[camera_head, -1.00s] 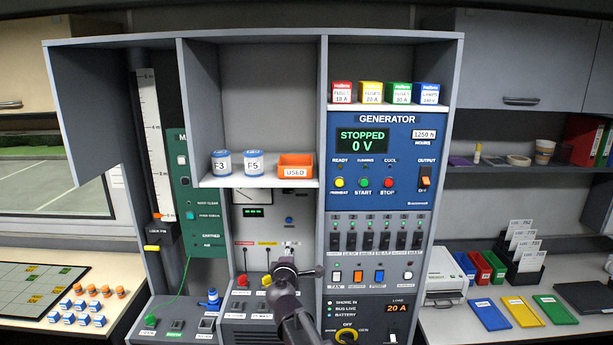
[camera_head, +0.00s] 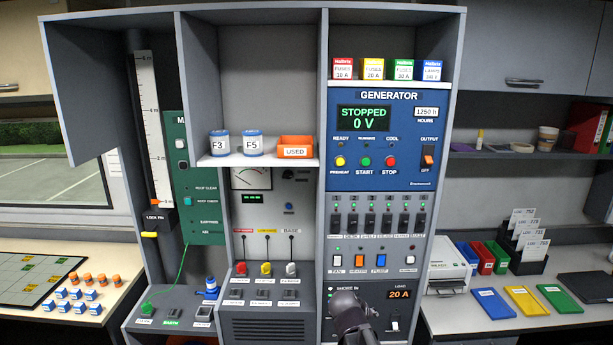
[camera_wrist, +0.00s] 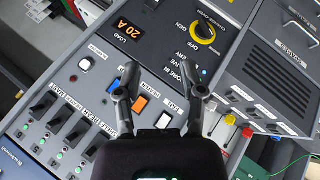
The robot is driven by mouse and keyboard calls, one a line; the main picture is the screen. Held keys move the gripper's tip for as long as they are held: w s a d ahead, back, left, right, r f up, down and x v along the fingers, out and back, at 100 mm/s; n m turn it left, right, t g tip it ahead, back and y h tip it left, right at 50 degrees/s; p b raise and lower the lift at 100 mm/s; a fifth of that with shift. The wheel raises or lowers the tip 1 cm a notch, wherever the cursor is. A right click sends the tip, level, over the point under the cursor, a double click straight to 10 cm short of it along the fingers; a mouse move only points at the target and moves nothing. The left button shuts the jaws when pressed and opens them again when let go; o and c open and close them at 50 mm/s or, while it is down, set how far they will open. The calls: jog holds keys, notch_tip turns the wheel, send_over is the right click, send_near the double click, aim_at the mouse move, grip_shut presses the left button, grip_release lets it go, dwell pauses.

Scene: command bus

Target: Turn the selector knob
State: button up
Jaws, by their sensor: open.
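The selector knob (camera_wrist: 203,32), black on a yellow ring, is on the grey panel at the upper right of the wrist view. The words OFF and GEN stand beside it. Its exact pointing is too small to tell. My gripper (camera_wrist: 159,72) is open and empty, its two fingers apart over the lower panel, with the knob beyond and to the right of the fingertips. In the head view my gripper (camera_head: 347,298) is in front of the lower generator panel and hides the knob.
A load display reading 20 A (camera_head: 399,294) sits right of my gripper. Above are orange and blue rocker switches (camera_head: 380,261) and a row of black breakers (camera_head: 387,222). Coloured levers (camera_head: 266,268) stand out at the left. Coloured trays (camera_head: 525,299) lie on the right counter.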

jog(key=s+f+m+g+y+b, duration=0.3)
jog(key=s+f, duration=0.6)
jog(key=s, duration=0.4)
jog(key=m+g+y, duration=0.1)
jog(key=g+y, duration=0.1)
jog(key=g, duration=0.1)
jog(key=shift+s+f+y+b, duration=0.15)
jog(key=shift+s+y+b, duration=0.15)
jog(key=shift+b, duration=0.1)
jog(key=shift+w, duration=0.1)
grip_shut()
